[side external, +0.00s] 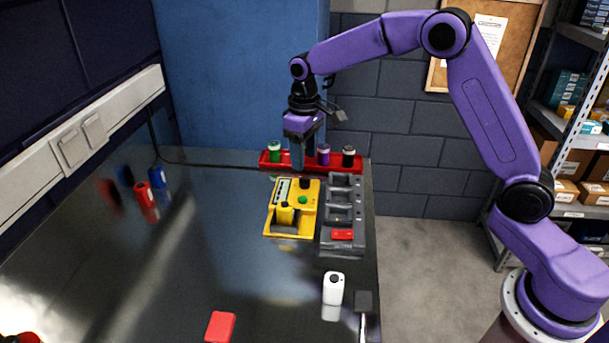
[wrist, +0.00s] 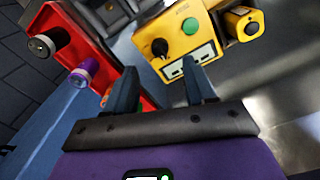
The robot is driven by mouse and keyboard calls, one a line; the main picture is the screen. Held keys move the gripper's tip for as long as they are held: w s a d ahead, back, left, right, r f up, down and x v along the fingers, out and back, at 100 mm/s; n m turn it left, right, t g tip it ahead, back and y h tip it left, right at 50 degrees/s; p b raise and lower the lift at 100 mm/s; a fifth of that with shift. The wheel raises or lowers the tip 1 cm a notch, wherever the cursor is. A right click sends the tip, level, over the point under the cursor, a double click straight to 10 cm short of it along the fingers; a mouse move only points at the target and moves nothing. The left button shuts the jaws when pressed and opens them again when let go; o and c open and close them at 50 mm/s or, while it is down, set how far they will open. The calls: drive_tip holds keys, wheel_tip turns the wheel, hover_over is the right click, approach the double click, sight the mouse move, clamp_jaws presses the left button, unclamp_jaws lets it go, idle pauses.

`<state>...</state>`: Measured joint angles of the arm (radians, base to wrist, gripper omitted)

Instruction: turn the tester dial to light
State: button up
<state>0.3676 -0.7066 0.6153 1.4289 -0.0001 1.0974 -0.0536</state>
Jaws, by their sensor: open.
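The yellow tester (side external: 309,213) sits on the dark bench, left of a grey tray. Its black dial (side external: 306,183) is near the far right corner, with a green button (side external: 303,200) beside it. In the wrist view the tester (wrist: 181,20) shows the black dial (wrist: 160,47), the green button (wrist: 190,26) and a white display strip. The dial's marks are too small to read. My gripper (side external: 303,160) is open and empty, pointing down above the far edge of the tester. In the wrist view its fingertips (wrist: 160,72) are apart, with the dial beyond them, not touched.
A red rack (side external: 300,166) holding several capped bottles stands close behind the tester. The grey tray (side external: 326,240) holds a red block (side external: 342,234). A white device (side external: 333,288), a black-headed tool (side external: 363,301) and a red box (side external: 220,326) lie nearer.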

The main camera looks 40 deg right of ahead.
sight(305, 182)
wheel_tip(305, 182, down, 7)
drive_tip(key=shift+r, duration=0.2)
clamp_jaws()
